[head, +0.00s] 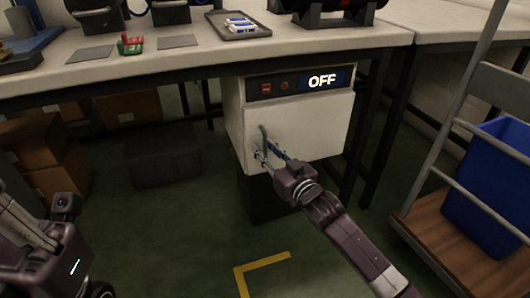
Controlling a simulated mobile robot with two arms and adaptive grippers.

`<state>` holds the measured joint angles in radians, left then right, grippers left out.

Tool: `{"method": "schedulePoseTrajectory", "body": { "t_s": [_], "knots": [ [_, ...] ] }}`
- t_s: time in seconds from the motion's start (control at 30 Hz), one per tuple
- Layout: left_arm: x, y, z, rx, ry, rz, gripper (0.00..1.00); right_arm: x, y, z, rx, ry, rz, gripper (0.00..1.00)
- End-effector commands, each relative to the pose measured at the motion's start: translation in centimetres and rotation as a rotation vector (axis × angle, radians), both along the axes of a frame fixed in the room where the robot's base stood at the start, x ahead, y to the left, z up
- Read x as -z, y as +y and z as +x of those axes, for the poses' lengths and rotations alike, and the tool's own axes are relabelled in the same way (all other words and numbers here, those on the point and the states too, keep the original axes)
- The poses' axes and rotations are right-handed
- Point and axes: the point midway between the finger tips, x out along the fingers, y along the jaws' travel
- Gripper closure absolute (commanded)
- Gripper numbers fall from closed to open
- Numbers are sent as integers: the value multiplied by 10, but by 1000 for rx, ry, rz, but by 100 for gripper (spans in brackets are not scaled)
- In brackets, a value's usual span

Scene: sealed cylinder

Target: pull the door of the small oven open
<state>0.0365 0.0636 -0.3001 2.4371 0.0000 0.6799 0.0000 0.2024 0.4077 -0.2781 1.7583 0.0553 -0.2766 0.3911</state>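The small oven (318,120) is a white box under the workbench, with a dark panel on top that reads "OFF". Its door (315,135) looks closed. A thin vertical handle (263,134) stands at the left side of the door. My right gripper (268,153) reaches in from the lower right with its fingers at the lower part of the handle. The fingers overlap the handle, and I cannot tell whether they are closed on it. Part of my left arm shows at the lower left; its fingers do not show.
The workbench (200,68) overhangs the oven, and a dark table leg stands to its right. Cardboard boxes (45,150) and a dark bin (162,158) are at the left. A cart with a blue bin (490,185) is at the right. Green floor before the oven is clear.

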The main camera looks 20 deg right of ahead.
Motion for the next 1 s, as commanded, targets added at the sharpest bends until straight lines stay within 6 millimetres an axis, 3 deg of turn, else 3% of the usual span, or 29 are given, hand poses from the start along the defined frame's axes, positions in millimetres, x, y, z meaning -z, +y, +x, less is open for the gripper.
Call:
{"method": "schedulePoseTrajectory", "body": {
  "t_s": [0.27, 0.5, 1.0],
  "knots": [
    [-1, 0, 0, 0, -3, 0, 100, 0, 0, 1, 0, 1, 1, 74],
    [-1, 0, -1, 0, -3, 0, 100, 0, 1, 1, 0, 1, 1, 100],
    [-3, 0, -1, 0, -4, 0, 100, -1, -1, -1, -4, 1, -1, 100]
  ]
}}
